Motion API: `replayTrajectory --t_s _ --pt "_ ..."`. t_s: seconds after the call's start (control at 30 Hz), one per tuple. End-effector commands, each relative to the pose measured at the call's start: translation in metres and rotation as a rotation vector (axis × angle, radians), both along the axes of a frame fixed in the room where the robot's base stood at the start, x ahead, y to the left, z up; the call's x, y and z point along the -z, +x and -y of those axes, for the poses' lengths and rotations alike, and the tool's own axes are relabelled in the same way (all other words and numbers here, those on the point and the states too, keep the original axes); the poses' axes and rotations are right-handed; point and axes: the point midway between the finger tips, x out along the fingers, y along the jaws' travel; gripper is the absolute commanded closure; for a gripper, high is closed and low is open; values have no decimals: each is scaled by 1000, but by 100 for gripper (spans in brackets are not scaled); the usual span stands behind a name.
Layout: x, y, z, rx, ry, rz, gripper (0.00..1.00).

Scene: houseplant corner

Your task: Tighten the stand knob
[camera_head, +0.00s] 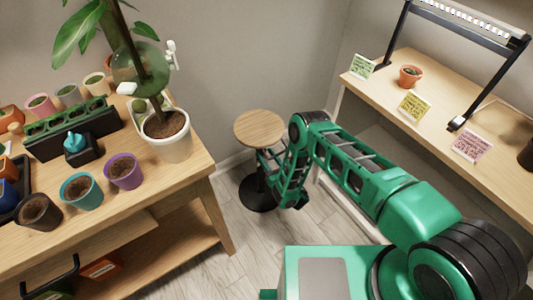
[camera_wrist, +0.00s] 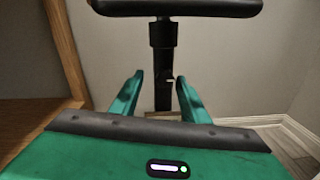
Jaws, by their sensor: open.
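The stand has a round wooden top (camera_head: 259,129) and a black round base (camera_head: 257,194), and stands upright on the floor in the head view. In the wrist view its dark top edge (camera_wrist: 175,7) crosses the upper picture, with a black post (camera_wrist: 163,60) and thicker collar below. I cannot clearly make out the knob; a small pale mark shows on the post between the fingers. My gripper (camera_wrist: 160,76) is open, its green fingers on either side of the post in the picture, below the stand's top. I cannot tell whether they touch it. My arm hides part of the post in the head view.
A wooden plant bench (camera_head: 190,190) with several pots stands left of the stand. A wooden shelf (camera_head: 390,75) with a small potted plant (camera_head: 410,76) and cards is on the right. The wall is close behind the stand. Bare floor (camera_head: 215,264) lies in front.

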Motion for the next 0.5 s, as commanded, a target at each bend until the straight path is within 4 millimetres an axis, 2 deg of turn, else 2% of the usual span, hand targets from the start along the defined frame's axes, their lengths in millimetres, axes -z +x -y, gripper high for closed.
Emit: replayTrajectory --t_s 0.33,0.37,0.5 --pt "0 7 16 23 1 -1 58" --pt "0 7 17 24 0 -1 63" --pt "0 8 20 27 1 -1 97"
